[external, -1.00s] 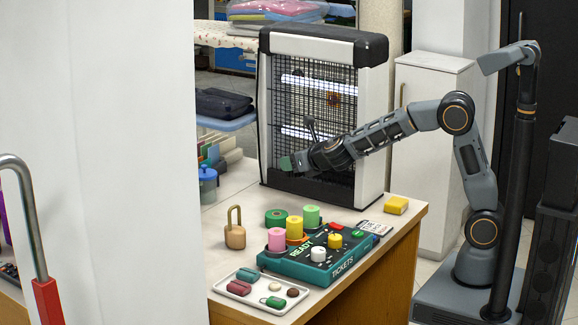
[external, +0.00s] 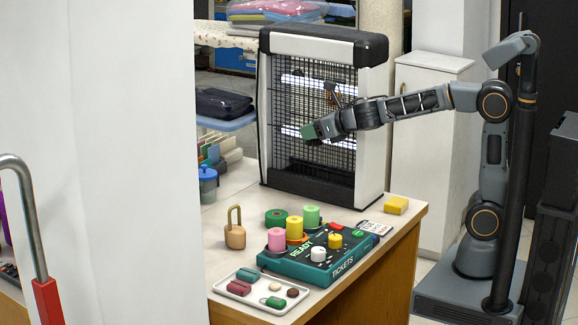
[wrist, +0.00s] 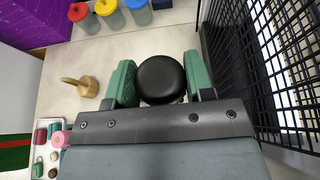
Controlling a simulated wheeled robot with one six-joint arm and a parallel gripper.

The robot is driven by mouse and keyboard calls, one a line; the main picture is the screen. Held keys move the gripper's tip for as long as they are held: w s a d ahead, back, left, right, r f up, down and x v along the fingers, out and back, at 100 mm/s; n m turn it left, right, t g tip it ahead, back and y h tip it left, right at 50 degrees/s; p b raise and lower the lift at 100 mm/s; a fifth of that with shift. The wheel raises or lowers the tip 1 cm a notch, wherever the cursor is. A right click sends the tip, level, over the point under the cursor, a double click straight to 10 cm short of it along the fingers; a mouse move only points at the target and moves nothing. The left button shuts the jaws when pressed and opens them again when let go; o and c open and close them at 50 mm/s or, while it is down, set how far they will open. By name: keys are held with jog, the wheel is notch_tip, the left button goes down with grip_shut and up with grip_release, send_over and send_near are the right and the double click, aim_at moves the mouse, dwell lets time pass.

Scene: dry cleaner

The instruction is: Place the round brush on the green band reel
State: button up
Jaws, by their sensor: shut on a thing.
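My gripper (external: 308,133) is raised in front of the heater grille, high above the counter. In the wrist view its green fingers (wrist: 160,82) are shut on a round black thing, which I take for the round brush (wrist: 162,78); only its rounded end shows. In the external view I cannot make the brush out clearly. The dark green band reel (external: 276,217) lies flat on the counter, below and left of my gripper, behind the ticket box. Nothing is on top of it. It does not show in the wrist view.
The heater (external: 370,130) stands close by my gripper. A wooden padlock-shaped piece (external: 235,237) stands left of the reel. A tray (external: 222,287) and yellow block (external: 396,205) flank the box.

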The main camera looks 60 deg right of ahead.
jog(key=s+a+n+g+y+p, duration=0.2)
jog(key=s+a+n+y+p, duration=0.35)
jog(key=s+y, duration=0.2)
jog(key=b, duration=0.1)
send_over(277, 214)
jog(key=shift+n, duration=0.45)
jog(key=f, duration=1.4)
jog(key=shift+s, duration=0.2)
jog(key=f, duration=0.3)
jog(key=shift+w+f, duration=0.15)
jog(key=shift+w, duration=0.15)
jog(key=shift+f, duration=0.3)
jog(key=shift+f, duration=0.25)
jog(key=o, duration=0.9)
jog(key=shift+r, duration=0.1)
jog(key=shift+o, duration=0.2)
